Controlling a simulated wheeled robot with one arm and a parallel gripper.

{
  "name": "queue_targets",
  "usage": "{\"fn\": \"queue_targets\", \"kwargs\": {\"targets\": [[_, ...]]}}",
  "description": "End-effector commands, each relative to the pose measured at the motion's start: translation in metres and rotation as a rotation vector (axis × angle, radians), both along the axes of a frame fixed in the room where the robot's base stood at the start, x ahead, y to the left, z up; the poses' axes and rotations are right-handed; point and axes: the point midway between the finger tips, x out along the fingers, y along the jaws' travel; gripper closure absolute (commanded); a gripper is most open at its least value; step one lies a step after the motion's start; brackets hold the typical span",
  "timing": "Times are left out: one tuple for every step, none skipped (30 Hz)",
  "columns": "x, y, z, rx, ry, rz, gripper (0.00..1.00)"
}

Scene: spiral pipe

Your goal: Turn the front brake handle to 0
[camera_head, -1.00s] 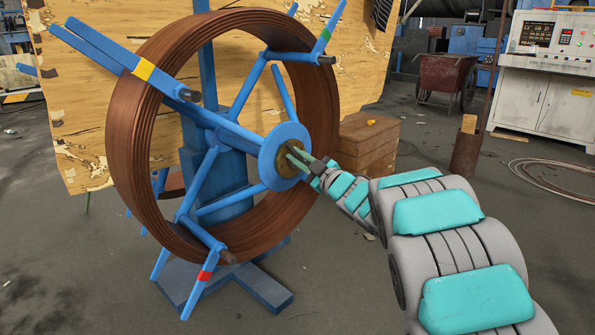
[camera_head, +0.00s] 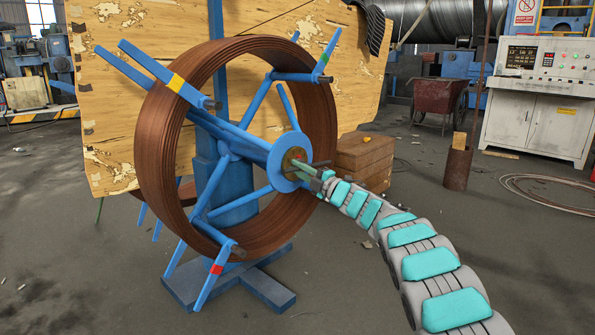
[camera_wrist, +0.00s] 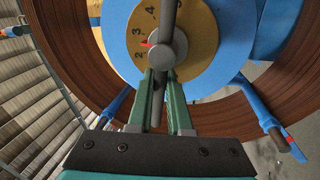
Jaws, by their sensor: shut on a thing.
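The front brake handle is a grey bar with a round hub (camera_wrist: 168,45) on a yellow dial (camera_wrist: 196,58) in the wrist view. The dial also shows in the head view (camera_head: 291,156), on the blue disc (camera_head: 279,178) at the front of the reel. The bar stands about upright in the wrist view. A red pointer (camera_wrist: 147,44) at the hub points left, about between 2 and 3; 0 is not readable. My gripper (camera_wrist: 160,84) has its green fingers on either side of the bar below the hub and is shut on it. The fingers hide part of the bar.
Blue reel spokes (camera_head: 221,262) with coloured bands stick out around the dial, inside a brown pipe coil (camera_head: 160,165). The blue foot (camera_head: 262,291) stands on the floor. Wooden boxes (camera_head: 366,160) stand behind my gripper. Floor at the front right is open.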

Motion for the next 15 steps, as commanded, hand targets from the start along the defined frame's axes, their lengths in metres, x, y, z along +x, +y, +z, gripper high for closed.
{"fn": "queue_targets", "kwargs": {"targets": [[0.003, -0.001, -0.003, -0.017, -0.027, 0.0, 1.0], [0.005, -0.001, -0.004, -0.03, -0.043, -0.001, 1.0], [0.006, -0.001, -0.005, -0.049, -0.065, -0.001, 1.0], [0.006, -0.001, -0.006, -0.063, -0.084, -0.001, 1.0], [0.007, -0.001, -0.006, -0.077, -0.105, -0.001, 1.0], [0.007, -0.001, -0.007, -0.098, -0.131, 0.0, 1.0], [0.007, -0.001, -0.008, -0.114, -0.152, 0.0, 1.0], [0.008, -0.001, -0.01, -0.132, -0.173, 0.0, 1.0], [0.008, -0.001, -0.012, -0.155, -0.203, 0.0, 1.0], [0.008, -0.001, -0.013, -0.173, -0.225, 0.001, 1.0], [0.008, -0.001, -0.013, -0.189, -0.248, 0.0, 1.0], [0.008, -0.001, -0.014, -0.214, -0.278, 0.0, 1.0], [0.008, -0.001, -0.015, -0.231, -0.301, 0.0, 1.0], [0.008, -0.001, -0.016, -0.25, -0.323, 0.0, 1.0], [0.008, -0.001, -0.018, -0.273, -0.353, 0.0, 1.0]]}}
